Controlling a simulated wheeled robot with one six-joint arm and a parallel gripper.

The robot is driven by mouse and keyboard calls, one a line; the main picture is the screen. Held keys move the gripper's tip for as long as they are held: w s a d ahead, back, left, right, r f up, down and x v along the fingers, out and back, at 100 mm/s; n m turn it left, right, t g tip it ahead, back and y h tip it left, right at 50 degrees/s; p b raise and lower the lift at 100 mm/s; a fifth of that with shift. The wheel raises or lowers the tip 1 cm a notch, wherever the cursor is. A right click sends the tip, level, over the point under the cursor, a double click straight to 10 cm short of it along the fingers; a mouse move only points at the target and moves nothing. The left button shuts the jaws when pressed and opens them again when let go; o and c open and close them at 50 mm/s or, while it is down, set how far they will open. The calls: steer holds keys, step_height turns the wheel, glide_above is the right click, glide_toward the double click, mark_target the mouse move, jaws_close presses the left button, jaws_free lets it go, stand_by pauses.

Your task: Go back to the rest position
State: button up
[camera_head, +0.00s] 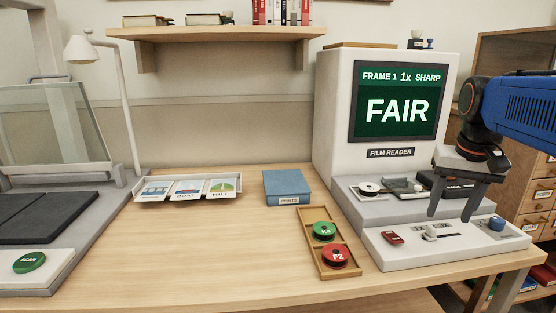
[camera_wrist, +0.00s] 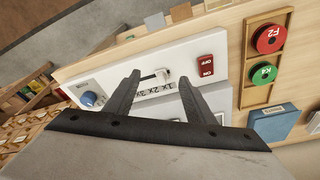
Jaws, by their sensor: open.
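My gripper (camera_head: 452,205) is open and empty. It hangs over the front of the film reader (camera_head: 330,120) at the right, above the control panel (camera_head: 400,256). In the wrist view my gripper (camera_wrist: 160,95) has its two dark fingers spread apart over the same panel. Between and beyond the fingers lie a pale slider knob (camera_wrist: 162,75) and the 1x 2x 3x marks. A red on/off switch (camera_wrist: 206,66) and a blue knob (camera_wrist: 88,98) flank them. The reader's screen (camera_head: 398,102) reads "FRAME 1 1x SHARP" and "FAIR".
A wooden tray (camera_head: 353,269) with a green reel (camera_head: 324,231) and a red reel (camera_head: 335,256) lies left of the panel. A blue prints box (camera_head: 287,187), a card tray (camera_head: 188,200) and a scanner with a lamp (camera_head: 80,50) stand further left. The table's front middle is clear.

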steer(key=s+a+f+n+t, duration=0.1)
steer(key=s+a+f+n, duration=0.1)
steer(key=s+a+f, duration=0.4)
steer(key=s+a+f+n+t, duration=0.1)
steer(key=s+a+f+n, duration=0.1)
steer(key=s+a+f, duration=0.4)
step_height(320, 180, down, 5)
steer(key=shift+s+a+r+n+t+y, duration=0.2)
steer(key=shift+s+n+t+y, duration=0.15)
steer(key=shift+s, duration=0.55)
